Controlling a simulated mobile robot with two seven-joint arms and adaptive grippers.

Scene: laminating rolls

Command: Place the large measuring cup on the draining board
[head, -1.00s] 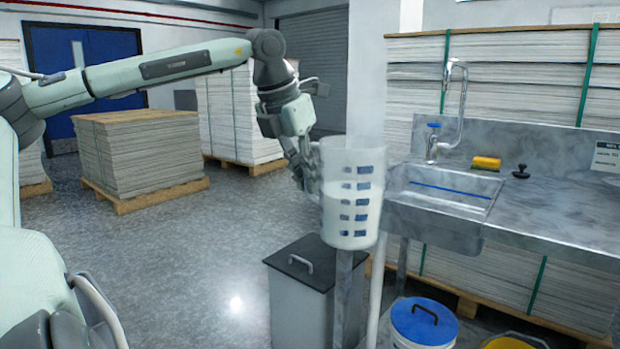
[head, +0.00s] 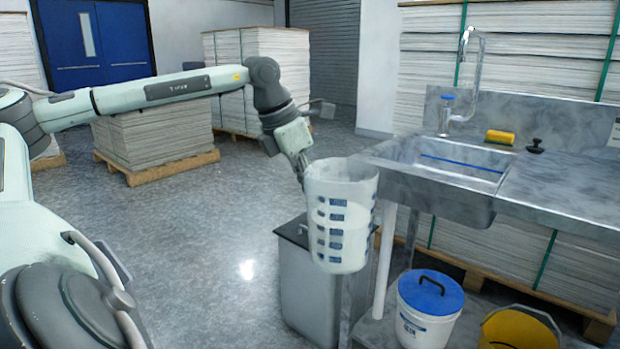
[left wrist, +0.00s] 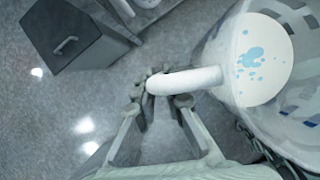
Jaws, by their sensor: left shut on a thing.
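The large measuring cup (head: 341,215) is a translucent white jug with blue marks down its side. It hangs in the air in front of the sink's left end, roughly upright. My left gripper (head: 303,178) is shut on its handle, which shows white between the fingers in the left wrist view (left wrist: 185,80). In that view I look down into the cup (left wrist: 225,60), with a white bottom and blue spots. The draining board (head: 565,190) is the flat metal top right of the sink, apart from the cup. My right gripper is not in view.
The sink basin (head: 462,172) has a tap (head: 462,85) behind it. A yellow sponge (head: 500,137) and a black plug (head: 535,145) lie at the back. A grey lidded bin (head: 308,285), blue-lidded bucket (head: 430,310) and yellow bucket (head: 518,330) stand below.

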